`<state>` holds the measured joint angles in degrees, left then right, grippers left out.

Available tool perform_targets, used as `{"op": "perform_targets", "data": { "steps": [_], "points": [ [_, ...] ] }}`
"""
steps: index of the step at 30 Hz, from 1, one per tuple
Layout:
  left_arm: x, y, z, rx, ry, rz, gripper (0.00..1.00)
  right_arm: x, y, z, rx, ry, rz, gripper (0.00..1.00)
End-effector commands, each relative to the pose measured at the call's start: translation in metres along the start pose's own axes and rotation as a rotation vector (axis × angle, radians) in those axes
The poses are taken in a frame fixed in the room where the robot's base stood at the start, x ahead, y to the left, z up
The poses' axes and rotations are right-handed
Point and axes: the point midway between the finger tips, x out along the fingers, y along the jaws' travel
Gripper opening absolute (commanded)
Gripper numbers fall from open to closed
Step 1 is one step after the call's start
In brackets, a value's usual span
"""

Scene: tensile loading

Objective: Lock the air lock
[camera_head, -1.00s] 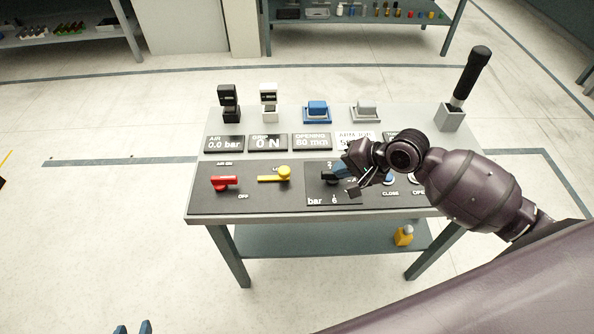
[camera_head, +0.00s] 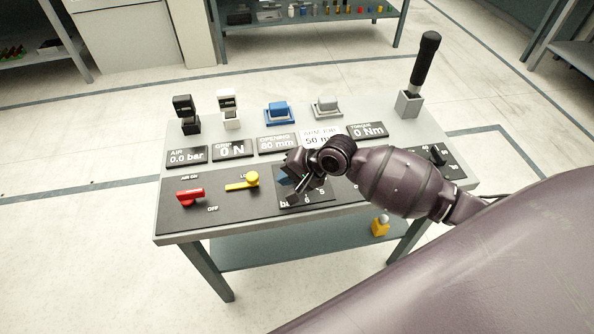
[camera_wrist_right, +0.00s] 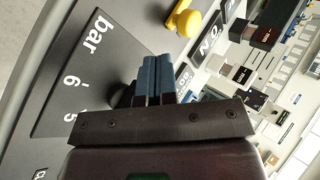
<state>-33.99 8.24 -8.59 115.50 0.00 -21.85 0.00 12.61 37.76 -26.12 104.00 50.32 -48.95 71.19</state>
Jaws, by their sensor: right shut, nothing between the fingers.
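The yellow lever (camera_head: 243,181), with a partly hidden label starting "LO", lies on the black panel of the bench, pointing left from its round hub. In the right wrist view the yellow lever (camera_wrist_right: 184,18) is at the top, beyond the fingers. The red lever (camera_head: 190,195) lies to its left, between "AIR ON" and "OFF". My right gripper (camera_head: 287,180) is right of the yellow lever, over the bar dial plate, apart from the lever. Its blue fingers (camera_wrist_right: 158,78) are together and empty. A black knob (camera_wrist_right: 124,95) is partly hidden behind them. My left gripper is out of view.
Displays stand behind the panel, including air (camera_head: 187,156) at 0.0 bar. Behind them are a black block (camera_head: 186,112), a white block (camera_head: 229,108), a blue block (camera_head: 279,112) and a black-handled lever (camera_head: 424,62). My right arm covers the panel's right part.

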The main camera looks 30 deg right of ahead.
Motion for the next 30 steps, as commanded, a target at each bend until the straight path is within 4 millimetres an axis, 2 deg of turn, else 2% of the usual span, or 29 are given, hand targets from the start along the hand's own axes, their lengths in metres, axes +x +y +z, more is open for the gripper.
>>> {"op": "perform_targets", "data": {
  "steps": [1,3,9,15,26,30],
  "points": [
    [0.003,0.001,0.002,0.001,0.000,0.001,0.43,0.012,0.002,0.001,0.002,-0.003,0.001,0.00],
    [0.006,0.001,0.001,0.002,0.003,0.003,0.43,0.023,0.001,0.001,0.002,-0.003,0.000,0.00],
    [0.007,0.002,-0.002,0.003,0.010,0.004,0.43,0.040,-0.018,0.000,0.000,-0.001,-0.001,0.00],
    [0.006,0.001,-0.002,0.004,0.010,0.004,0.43,0.047,-0.026,0.000,0.000,0.000,0.000,0.00],
    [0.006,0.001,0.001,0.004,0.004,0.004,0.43,0.047,-0.027,0.000,0.000,0.000,-0.001,0.00],
    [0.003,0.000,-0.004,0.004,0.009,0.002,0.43,0.052,-0.036,0.004,0.000,0.001,-0.004,0.00]
  ]
}}
